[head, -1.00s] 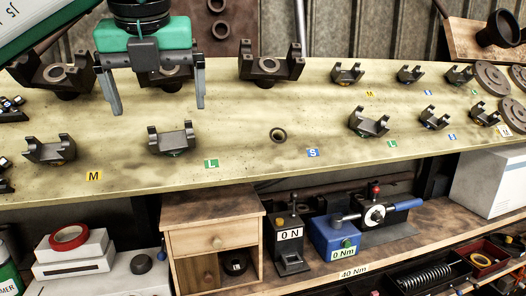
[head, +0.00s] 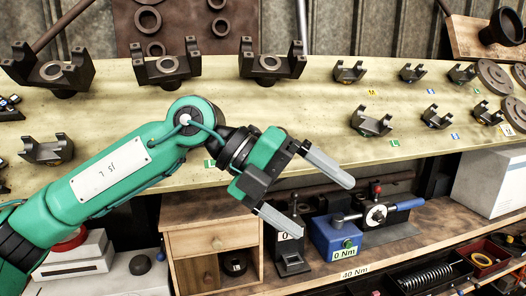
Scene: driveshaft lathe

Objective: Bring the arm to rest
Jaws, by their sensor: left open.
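My left arm comes in from the lower left, green with a white label. My left gripper (head: 316,202) hangs in front of the table's front edge, its two grey fingers spread apart with nothing between them. It points to the lower right, in front of the shelf below. It touches no part that I can see. The arm hides some of the table's middle and its front labels. My right gripper does not show.
Dark yokes stand on the pale table (head: 310,110), with large ones at the back, such as this yoke (head: 272,64). Below are a wooden drawer box (head: 212,240), a blue torque device (head: 335,236) and a white box (head: 490,180). A lower shelf holds a spring (head: 425,277).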

